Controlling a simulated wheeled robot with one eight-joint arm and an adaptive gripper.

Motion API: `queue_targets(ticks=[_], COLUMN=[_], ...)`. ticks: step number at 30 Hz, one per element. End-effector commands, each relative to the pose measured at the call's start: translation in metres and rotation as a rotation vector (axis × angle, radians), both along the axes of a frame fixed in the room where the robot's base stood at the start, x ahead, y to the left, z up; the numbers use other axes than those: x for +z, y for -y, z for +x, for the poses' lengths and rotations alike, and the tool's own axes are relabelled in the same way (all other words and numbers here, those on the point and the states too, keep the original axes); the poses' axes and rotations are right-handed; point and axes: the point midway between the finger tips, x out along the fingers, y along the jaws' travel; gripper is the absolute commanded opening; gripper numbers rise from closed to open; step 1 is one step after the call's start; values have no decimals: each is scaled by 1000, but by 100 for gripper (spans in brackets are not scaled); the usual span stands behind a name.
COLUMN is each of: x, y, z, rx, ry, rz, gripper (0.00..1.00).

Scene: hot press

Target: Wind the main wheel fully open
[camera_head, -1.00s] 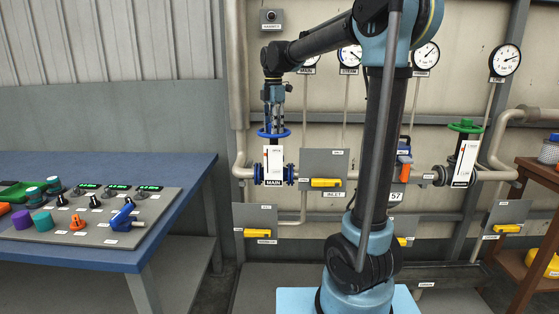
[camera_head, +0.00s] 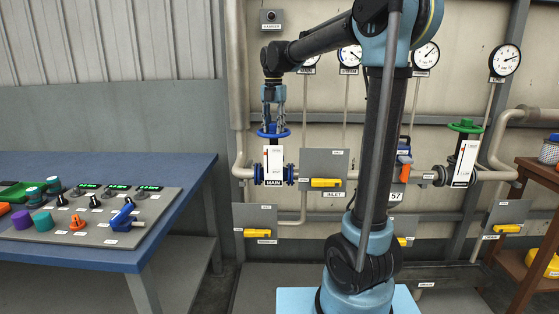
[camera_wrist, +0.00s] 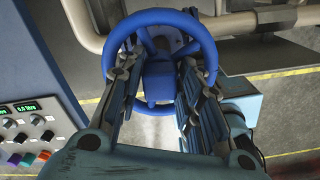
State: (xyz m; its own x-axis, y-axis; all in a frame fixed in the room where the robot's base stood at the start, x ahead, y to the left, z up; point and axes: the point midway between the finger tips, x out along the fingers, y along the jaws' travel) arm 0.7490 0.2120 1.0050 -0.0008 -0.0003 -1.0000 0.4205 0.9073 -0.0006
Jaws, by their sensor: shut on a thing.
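The main wheel (camera_head: 273,133) is a blue handwheel on top of the valve labelled MAIN, on the pipe at the wall. In the wrist view its blue rim (camera_wrist: 158,17) forms a ring around the hub. My gripper (camera_head: 273,123) points down on the wheel from above. In the wrist view the fingers of my gripper (camera_wrist: 158,66) reach in at the left and right of the hub and are shut on the wheel. Exact finger contacts are partly hidden. A white scale plate (camera_head: 273,161) stands below the wheel; its small print is unreadable.
A green handwheel (camera_head: 465,126) sits on another valve at the right. Yellow handles (camera_head: 326,183) on grey plates and several gauges (camera_head: 505,60) line the wall. A blue bench (camera_head: 180,175) with a control panel stands at the left. Pipes run close around the main valve.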

Motion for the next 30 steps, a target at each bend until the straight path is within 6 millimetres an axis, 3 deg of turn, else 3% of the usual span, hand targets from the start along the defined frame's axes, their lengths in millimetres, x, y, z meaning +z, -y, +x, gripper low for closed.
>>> queue_targets(ticks=[15,25,26,27,30], x=[0,0,0,0,0], y=[0,0,0,0,0], z=[3,2,2,2,2], rx=[506,554,554,554,553], ry=[5,5,5,4,3], rz=[-1,-1,-1,0,-1], gripper=[12,12,37,46,50])
